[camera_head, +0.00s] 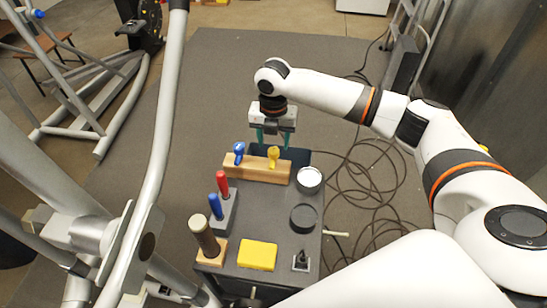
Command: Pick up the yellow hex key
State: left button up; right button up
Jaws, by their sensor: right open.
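The yellow hex key (273,153) stands upright in a wooden block (255,171) at the far end of a dark cart top. A blue hex key (239,150) stands in the same block, to its left. My right gripper (273,138) points down just beyond the block, its two green-tipped fingers apart and empty. In the picture it sits right above the yellow key; the exact gap in depth is hard to tell. The left gripper does not show.
On the cart (270,218) stand red and blue screwdrivers (222,183) in a grey holder, a brown-handled tool (204,235), a yellow box (257,255) and round containers (309,179). An elliptical machine's bars (160,130) rise at left. Cables (375,185) lie on the floor at right.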

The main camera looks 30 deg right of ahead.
aim_at(274, 150)
notch_tip(274, 150, down, 4)
jog(key=shift+w+d+f+p, duration=0.15)
jog(key=shift+p, duration=0.6)
jog(key=shift+f, duration=0.5)
grip_shut()
